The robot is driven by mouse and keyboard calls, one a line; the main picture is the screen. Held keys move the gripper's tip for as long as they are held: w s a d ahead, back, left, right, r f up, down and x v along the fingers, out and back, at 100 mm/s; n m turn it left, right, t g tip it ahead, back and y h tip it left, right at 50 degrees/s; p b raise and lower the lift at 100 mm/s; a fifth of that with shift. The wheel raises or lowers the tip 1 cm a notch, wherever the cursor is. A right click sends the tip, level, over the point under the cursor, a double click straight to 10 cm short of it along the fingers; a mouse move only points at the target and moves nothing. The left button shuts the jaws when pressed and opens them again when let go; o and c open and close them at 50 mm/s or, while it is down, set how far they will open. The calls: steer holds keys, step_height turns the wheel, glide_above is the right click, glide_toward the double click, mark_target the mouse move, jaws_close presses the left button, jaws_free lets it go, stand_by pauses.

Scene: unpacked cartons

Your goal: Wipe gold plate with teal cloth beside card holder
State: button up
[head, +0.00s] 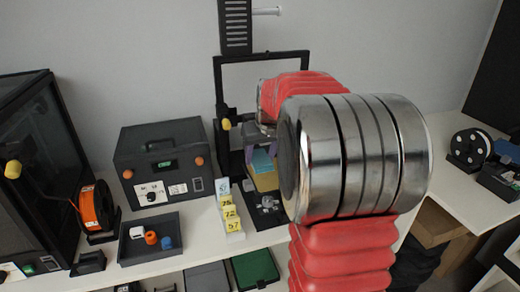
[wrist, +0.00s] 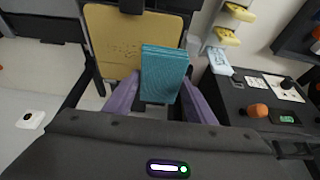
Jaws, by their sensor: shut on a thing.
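The gold plate (wrist: 108,32) is a flat square panel with small dark specks across its middle in the wrist view. The teal cloth (wrist: 164,70) is a folded block between the purple fingers of my gripper (wrist: 161,80). My gripper is shut on it. The cloth covers the plate's lower right part in that view; I cannot tell whether it touches. In the head view, the cloth (head: 262,160) and plate (head: 266,182) show beyond my arm, which partly hides them. The card holder (head: 234,236), white with yellow numbered cards, stands just left of the plate.
A black printer frame (head: 262,57) rises around the plate. A dark control box (head: 162,160), an orange spool (head: 97,208) and a tray (head: 133,251) with small parts stand to the left. Another spool (head: 468,150) sits far right. Bare white tabletop shows at right.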

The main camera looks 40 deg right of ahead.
steer(key=shift+d+r, duration=0.1)
steer(key=shift+r, duration=1.25)
steer(key=shift+s+d, duration=0.1)
steer(key=shift+s, duration=0.05)
